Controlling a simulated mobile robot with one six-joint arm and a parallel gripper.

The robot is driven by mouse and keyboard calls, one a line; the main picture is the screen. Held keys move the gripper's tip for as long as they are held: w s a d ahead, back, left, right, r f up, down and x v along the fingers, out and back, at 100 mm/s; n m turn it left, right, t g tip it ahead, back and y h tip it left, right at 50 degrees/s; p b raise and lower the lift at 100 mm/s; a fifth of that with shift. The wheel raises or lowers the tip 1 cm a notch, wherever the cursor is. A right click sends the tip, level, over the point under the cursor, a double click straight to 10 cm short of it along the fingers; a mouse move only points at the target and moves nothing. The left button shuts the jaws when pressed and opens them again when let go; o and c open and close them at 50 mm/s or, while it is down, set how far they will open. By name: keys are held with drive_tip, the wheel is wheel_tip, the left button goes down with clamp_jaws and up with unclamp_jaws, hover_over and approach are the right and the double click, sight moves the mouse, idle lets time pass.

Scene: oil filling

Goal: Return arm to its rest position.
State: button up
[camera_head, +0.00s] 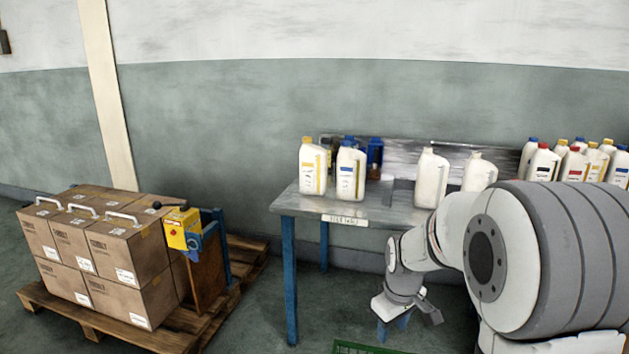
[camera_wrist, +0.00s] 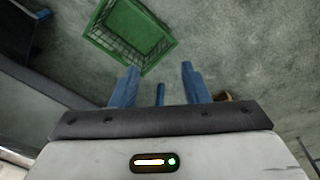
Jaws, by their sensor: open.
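My arm comes in from the right of the head view and bends down in front of the workbench. My gripper (camera_head: 394,327) hangs low in front of the bench and points down, with its blue fingers partly hidden by the wrist. In the wrist view my gripper (camera_wrist: 158,86) shows two blue fingers spread apart with nothing held between them. Floor shows past the fingertips.
A green crate (camera_wrist: 174,42) lies on the floor past the fingers; its edge (camera_head: 352,348) shows in the head view. The workbench (camera_head: 300,203) bears several bottles, some capped and two without visible caps. Boxes (camera_head: 125,250) stand on a wooden pallet (camera_head: 105,325) at left.

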drive_tip(key=s+a+r+m+t+p, duration=0.1)
drive_tip(key=s+r+m+p, duration=0.5)
drive_tip(key=s+r+p, duration=0.6)
drive_tip(key=s+a+r, duration=0.1)
drive_tip(key=s+r, duration=0.7)
drive_tip(key=r, duration=0.1)
drive_tip(key=shift+s+r, duration=0.15)
drive_tip(key=shift+r, duration=0.25)
